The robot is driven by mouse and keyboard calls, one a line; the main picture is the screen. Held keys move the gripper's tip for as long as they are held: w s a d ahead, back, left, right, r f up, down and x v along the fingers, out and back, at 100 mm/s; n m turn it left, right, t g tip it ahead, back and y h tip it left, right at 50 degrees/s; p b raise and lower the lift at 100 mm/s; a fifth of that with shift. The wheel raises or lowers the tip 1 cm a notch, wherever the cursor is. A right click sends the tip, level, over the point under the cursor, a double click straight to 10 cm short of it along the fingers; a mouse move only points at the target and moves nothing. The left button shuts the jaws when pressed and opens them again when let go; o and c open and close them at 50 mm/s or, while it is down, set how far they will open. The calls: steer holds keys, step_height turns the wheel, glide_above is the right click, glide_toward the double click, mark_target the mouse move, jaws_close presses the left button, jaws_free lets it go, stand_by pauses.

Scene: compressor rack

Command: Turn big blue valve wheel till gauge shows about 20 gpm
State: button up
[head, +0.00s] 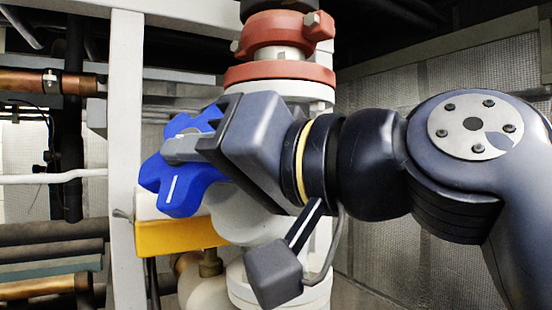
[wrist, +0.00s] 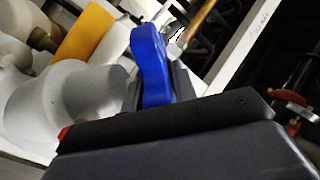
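The big blue valve wheel (head: 182,188) is a lobed wheel at left of centre in the head view, with a white mark on one lobe. It shows edge-on in the wrist view (wrist: 149,62). My gripper (head: 188,148) reaches it from the right. One grey finger lies across the wheel's face, and the wheel's rim sits between the fingers with no clear gap, so it looks gripped. The gripper covers the wheel's right side. No gauge dial or reading can be made out in either view.
A yellow block (head: 180,237) sits just below the wheel. A white upright post (head: 125,120) stands to its left. A pipe with red flanges (head: 280,73) rises behind my gripper. Copper pipes (head: 30,82) run at far left. Mesh wall panels lie behind my arm.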

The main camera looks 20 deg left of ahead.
jaws_close()
steer(key=shift+r+p, duration=0.15)
steer(key=shift+p, duration=0.15)
steer(key=shift+w+r+n+g+h+p, duration=0.15)
steer(key=shift+r+n+g+h+p, duration=0.35)
steer(key=shift+p, duration=0.75)
steer(key=shift+w+f+n+g+h+p, duration=0.1)
steer(key=shift+n+g+h+p, duration=0.2)
steer(key=shift+g+h+p, duration=0.55)
steer(key=shift+d+f+n+g+h+p, duration=0.1)
steer(key=shift+n+g+h+p, duration=0.4)
steer(key=shift+g+h, duration=0.3)
steer(key=shift+w+n+g+h, duration=0.15)
steer(key=shift+n+g+h, duration=0.35)
steer(key=shift+g+h, duration=0.65)
steer(key=shift+g+h, duration=0.3)
steer(key=shift+h, duration=0.3)
